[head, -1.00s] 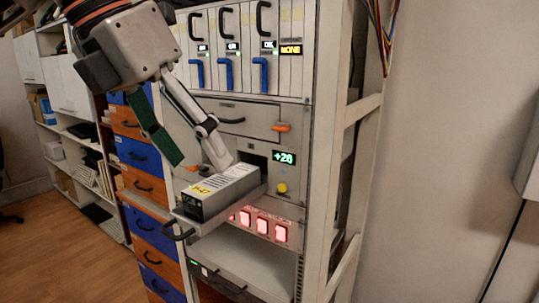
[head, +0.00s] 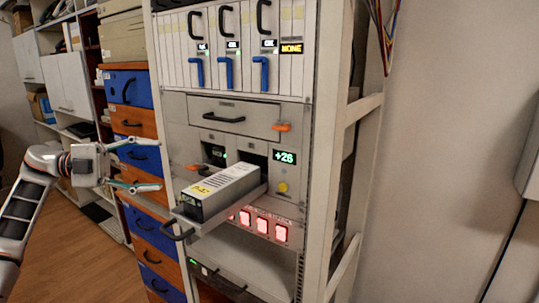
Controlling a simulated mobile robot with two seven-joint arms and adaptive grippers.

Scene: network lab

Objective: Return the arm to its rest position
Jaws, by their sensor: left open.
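My left gripper (head: 146,166) is at the left of the head view, with its arm coming in from the left edge. Its two fingers are spread apart and nothing is between them. It is in front of the blue and orange drawers, left of the rack and apart from it. A grey module (head: 222,190) with a yellow label sits on a pulled-out tray (head: 196,226) in the rack (head: 174,120). My right gripper is not in view.
The tray's black handle (head: 178,233) sticks out toward me. Stacked blue and orange drawers (head: 145,158) stand left of the rack. Shelves (head: 75,120) are farther left. The wooden floor (head: 75,245) at lower left is clear. A display (head: 284,157) reads +26.

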